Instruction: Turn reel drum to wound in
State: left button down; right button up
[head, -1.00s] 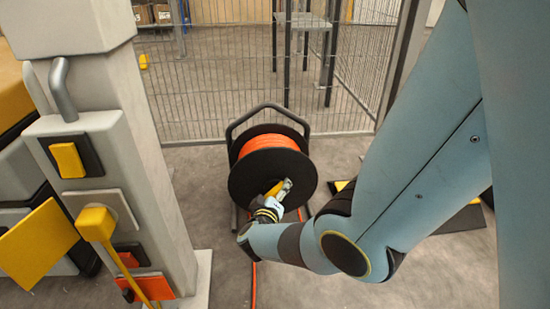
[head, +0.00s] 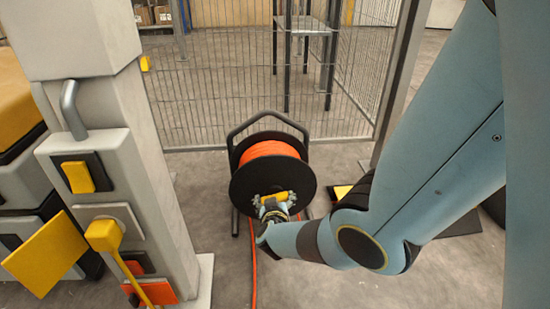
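The reel drum (head: 310,181) has a black round flange with orange cable (head: 268,149) wound behind it. It stands upright in a black tube frame (head: 268,114) on the floor. My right gripper (head: 273,200) is at the lower middle of the drum's front face. Its fingers are at both ends of a small yellow grip (head: 268,199) and appear closed on it. The grip lies nearly level, and its fixing to the drum is hidden. A length of orange cable (head: 254,270) runs from under the drum along the floor towards me. My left gripper is not in view.
A grey post (head: 150,190) with a yellow switch (head: 77,177), a yellow plug (head: 103,235) and a metal handle stands at left. A wire mesh fence (head: 215,90) closes off the space behind the reel. The floor right of the reel holds a black-and-yellow piece (head: 343,191).

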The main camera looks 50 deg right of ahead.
dwell(0.4)
jog(key=o, duration=1.6)
jog(key=v, duration=1.2)
